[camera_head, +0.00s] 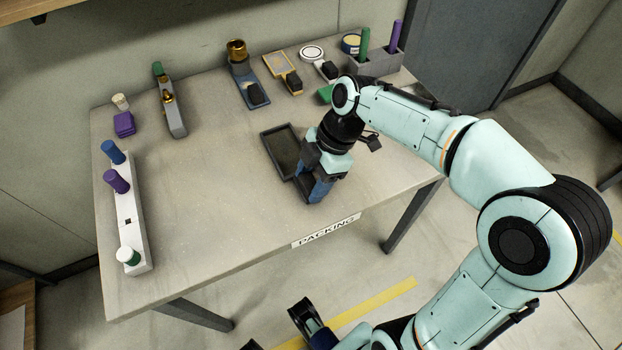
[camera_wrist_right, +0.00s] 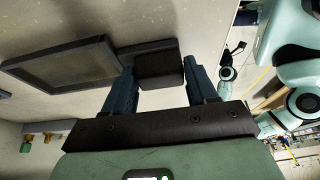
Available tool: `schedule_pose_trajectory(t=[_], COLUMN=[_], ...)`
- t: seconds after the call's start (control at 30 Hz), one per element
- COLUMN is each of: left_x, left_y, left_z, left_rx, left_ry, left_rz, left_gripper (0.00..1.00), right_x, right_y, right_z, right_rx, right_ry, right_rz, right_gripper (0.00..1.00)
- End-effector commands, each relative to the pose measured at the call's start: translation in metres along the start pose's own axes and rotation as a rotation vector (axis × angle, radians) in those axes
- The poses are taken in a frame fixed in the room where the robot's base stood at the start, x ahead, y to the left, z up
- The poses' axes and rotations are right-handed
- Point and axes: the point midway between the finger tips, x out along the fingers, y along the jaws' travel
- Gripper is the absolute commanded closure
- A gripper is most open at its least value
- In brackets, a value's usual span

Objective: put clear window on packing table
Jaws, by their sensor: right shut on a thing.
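The clear window (camera_head: 264,146) is a flat rectangular pane in a dark frame, with a black block handle at one end. It lies flat at or just above the packing table (camera_head: 215,225); I cannot tell whether it touches. My right gripper (camera_head: 318,190) points down at the table's front half and is shut on the handle. In the right wrist view the handle (camera_wrist_right: 160,68) sits between my blue fingers (camera_wrist_right: 158,88), with the window (camera_wrist_right: 65,68) reaching left. Part of my left arm's end (camera_head: 310,322) shows at the bottom edge; its fingers are not clear.
A white rack with blue, purple and white-green knobs (camera_head: 128,215) stands at the table's left. Several fittings, including a gold-topped one (camera_head: 238,60), line the back. A grey holder with green and purple sticks (camera_head: 376,62) is at back right.

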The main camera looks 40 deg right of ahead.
Motion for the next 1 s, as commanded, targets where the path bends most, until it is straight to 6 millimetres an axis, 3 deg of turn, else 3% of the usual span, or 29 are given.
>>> schedule_pose_trajectory(t=[0.4,0.43,0.5,0.83,1.0], left_x=[0.003,0.002,0.002,0.0,-0.006], left_y=[-0.001,-0.001,-0.001,0.0,0.001], left_z=[-0.004,-0.004,-0.004,-0.002,0.002], left_rx=[0.0,0.0,0.0,0.0,0.0], left_ry=[0.01,0.01,0.01,0.004,-0.006], left_rz=[0.0,0.0,0.0,0.0,-0.001], left_gripper=[0.57,0.57,0.57,0.57,0.57], right_x=[0.005,0.004,0.004,0.001,-0.022], right_y=[0.001,0.0,0.0,0.0,0.001], right_z=[0.002,0.002,0.002,0.001,0.0], right_rx=[-0.002,-0.001,-0.001,-0.001,-0.002], right_ry=[0.0,0.0,0.0,0.0,0.0], right_rz=[0.003,0.002,0.002,0.002,0.006], right_gripper=[0.79,0.33,0.17,0.17,0.17])
